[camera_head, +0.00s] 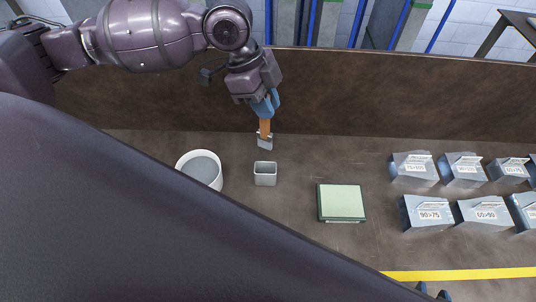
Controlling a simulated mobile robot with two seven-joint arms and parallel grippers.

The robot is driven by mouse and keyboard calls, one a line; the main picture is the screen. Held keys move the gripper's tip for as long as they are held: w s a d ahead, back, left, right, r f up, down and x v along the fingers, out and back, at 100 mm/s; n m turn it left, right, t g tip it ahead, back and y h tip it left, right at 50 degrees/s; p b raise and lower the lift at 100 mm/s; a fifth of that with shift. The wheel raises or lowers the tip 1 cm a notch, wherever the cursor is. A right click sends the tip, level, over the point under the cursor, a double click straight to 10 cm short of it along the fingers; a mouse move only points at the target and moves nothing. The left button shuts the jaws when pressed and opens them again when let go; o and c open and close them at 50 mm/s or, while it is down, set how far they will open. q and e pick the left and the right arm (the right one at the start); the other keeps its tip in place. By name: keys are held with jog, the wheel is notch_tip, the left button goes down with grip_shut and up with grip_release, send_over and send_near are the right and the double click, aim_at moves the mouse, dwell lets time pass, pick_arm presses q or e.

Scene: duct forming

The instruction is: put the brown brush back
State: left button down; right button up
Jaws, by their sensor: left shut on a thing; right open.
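My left gripper (264,103) is shut on the brown brush (264,128). The brush hangs upright below the blue fingers, its brown handle up and its grey end down. A small grey square cup (265,174) stands on the table just below the brush in the picture. The brush end shows apart from the cup, above its far rim in the picture; its exact height is hard to tell.
A round white bucket (201,169) stands left of the cup. A pale green square pad (341,203) lies right of it. Several labelled metal duct pieces (428,213) stand at the right on the brown table (330,155). A yellow line (470,274) runs along the near right.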

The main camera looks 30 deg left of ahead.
aim_at(267, 147)
pick_arm(q)
notch_tip(267, 147, down, 11)
jog(key=shift+r, duration=0.2)
pick_arm(e)
jog(key=shift+w, duration=0.2)
pick_arm(q)
jog(key=shift+f, duration=1.1)
pick_arm(e)
jog(key=shift+w+r, duration=0.1)
jog(key=shift+w, duration=0.1)
pick_arm(q)
notch_tip(267, 147, down, 3)
jog(key=shift+f, duration=0.1)
pick_arm(e)
jog(key=shift+s, duration=0.2)
pick_arm(q)
jog(key=shift+f, duration=0.2)
pick_arm(e)
jog(key=shift+s+f, duration=0.2)
jog(key=shift+f, duration=0.05)
pick_arm(q)
jog(key=c, duration=1.1)
grip_release()
pick_arm(e)
jog(key=shift+w, duration=0.15)
jog(key=shift+w+r, duration=0.1)
